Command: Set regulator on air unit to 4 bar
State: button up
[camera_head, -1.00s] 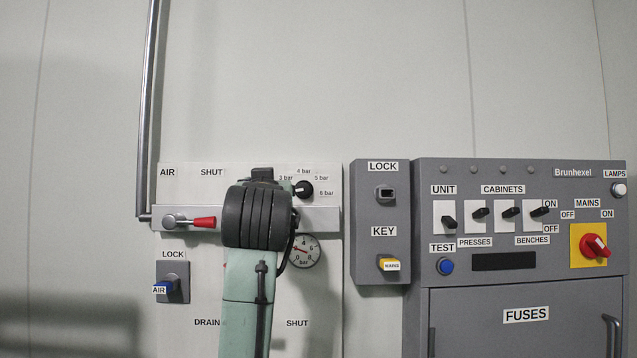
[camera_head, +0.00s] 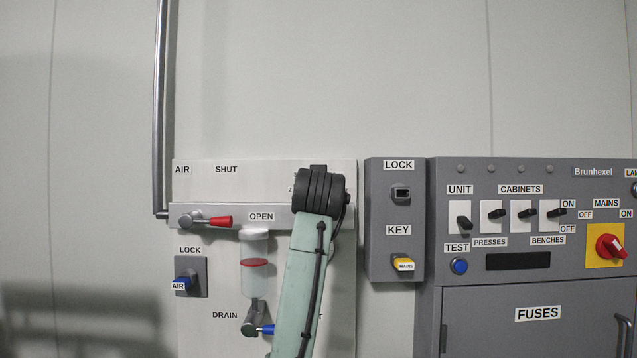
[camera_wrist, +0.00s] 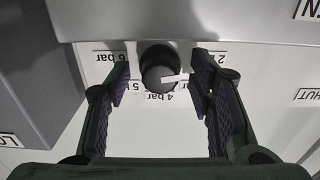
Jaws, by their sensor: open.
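The black regulator knob (camera_wrist: 157,66) with a white pointer is in the wrist view, which shows the panel upside down. My gripper (camera_wrist: 161,76) is open, with one finger on each side of the knob and a gap on both sides. In the head view my arm hides the knob, the gauge and my gripper.
On the air unit are the red-handled valve (camera_head: 211,221), a blue AIR key (camera_head: 183,284), a clear bowl (camera_head: 255,265) and a blue drain handle (camera_head: 264,330). The lock box (camera_head: 395,215) and grey fuse cabinet (camera_head: 540,255) stand close on the right.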

jog(key=shift+w, duration=0.1)
jog(key=shift+c, duration=0.4)
jog(key=c, duration=1.1)
